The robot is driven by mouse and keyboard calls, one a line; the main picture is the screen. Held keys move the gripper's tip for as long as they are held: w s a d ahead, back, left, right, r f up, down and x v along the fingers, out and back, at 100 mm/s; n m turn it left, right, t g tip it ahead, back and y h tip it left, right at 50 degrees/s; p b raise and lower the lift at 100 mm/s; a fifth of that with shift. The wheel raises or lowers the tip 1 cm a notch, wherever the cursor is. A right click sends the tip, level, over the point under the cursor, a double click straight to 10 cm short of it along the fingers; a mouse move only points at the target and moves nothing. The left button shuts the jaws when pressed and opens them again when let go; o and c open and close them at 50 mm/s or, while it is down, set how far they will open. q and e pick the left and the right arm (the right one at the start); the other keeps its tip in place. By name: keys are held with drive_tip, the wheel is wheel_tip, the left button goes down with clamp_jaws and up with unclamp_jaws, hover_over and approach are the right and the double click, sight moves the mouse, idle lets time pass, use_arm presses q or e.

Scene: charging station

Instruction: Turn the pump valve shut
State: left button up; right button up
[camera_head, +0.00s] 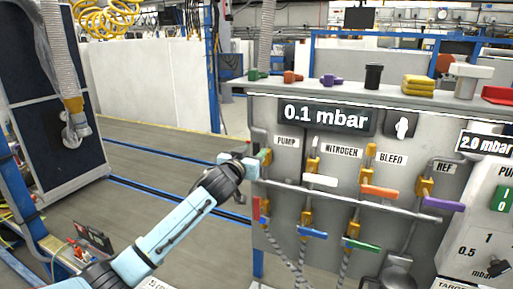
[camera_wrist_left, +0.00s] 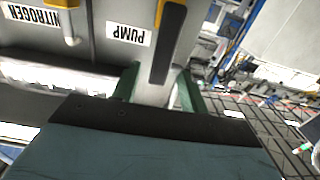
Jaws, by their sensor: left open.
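The PUMP label (camera_head: 286,141) is at the upper left of the grey valve panel. The pump valve (camera_head: 266,157) shows as a small yellow and green piece left of that label, partly hidden by my left gripper. My left gripper (camera_head: 245,165) is at the panel's left edge, right beside this valve. My right gripper is out of view.
The nitrogen valve's white handle (camera_head: 320,181), bleed valve's orange handle (camera_head: 380,192) and ref valve's purple handle (camera_head: 443,204) are to the right, along a horizontal rail. Blue (camera_head: 312,233) and green (camera_head: 362,245) handles sit lower.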

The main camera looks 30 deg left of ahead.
sight(256, 150)
use_arm(q)
drive_tip(key=shift+w, duration=1.6)
clamp_jaws()
